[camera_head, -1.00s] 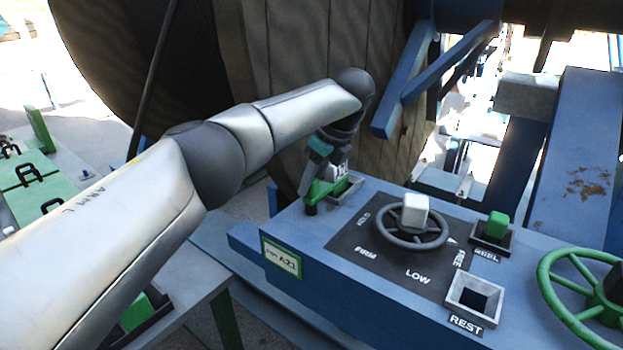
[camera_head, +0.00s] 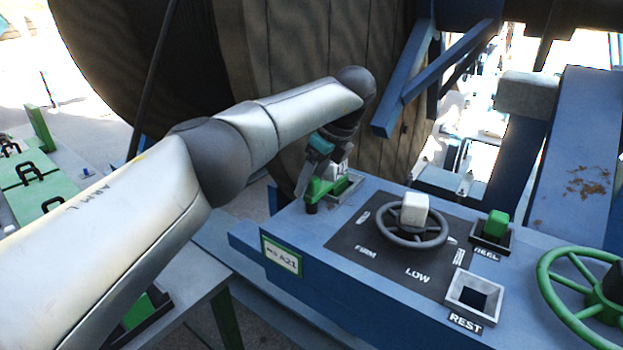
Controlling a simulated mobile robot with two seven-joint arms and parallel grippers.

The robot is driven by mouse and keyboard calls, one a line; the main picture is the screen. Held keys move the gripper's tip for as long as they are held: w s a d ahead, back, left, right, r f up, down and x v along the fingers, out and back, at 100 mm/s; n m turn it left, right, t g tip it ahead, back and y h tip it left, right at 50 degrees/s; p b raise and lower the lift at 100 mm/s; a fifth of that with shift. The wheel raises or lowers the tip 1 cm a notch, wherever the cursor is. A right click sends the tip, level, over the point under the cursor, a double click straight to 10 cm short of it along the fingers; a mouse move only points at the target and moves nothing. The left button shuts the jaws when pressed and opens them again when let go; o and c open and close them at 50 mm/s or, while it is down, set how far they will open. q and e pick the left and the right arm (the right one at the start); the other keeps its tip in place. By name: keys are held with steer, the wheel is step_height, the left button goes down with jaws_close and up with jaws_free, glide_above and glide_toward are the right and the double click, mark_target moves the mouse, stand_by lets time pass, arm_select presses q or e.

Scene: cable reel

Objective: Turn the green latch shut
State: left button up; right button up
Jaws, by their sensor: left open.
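The green latch (camera_head: 322,188) sits at the far left corner of the blue console (camera_head: 330,262), beside a small white block in a grey frame. My left gripper (camera_head: 309,187) is at the latch, reaching down from behind it, with its jaws open. The fingers partly overlap the latch, and I cannot tell whether they touch it. My own wrist hides part of the latch's far side. My right gripper is not in view.
A grey handwheel (camera_head: 413,232) with a white knob stands right of the latch. A green block (camera_head: 495,226), an empty square socket (camera_head: 473,297) and a green wheel (camera_head: 585,290) lie further right. A large wooden reel (camera_head: 300,70) stands behind.

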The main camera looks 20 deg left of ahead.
arm_select(q)
steer(key=p+v, duration=0.1)
steer(key=v, duration=1.4)
steer(key=shift+r+p, duration=0.15)
steer(key=shift+p, duration=0.2)
steer(key=shift+s, duration=0.1)
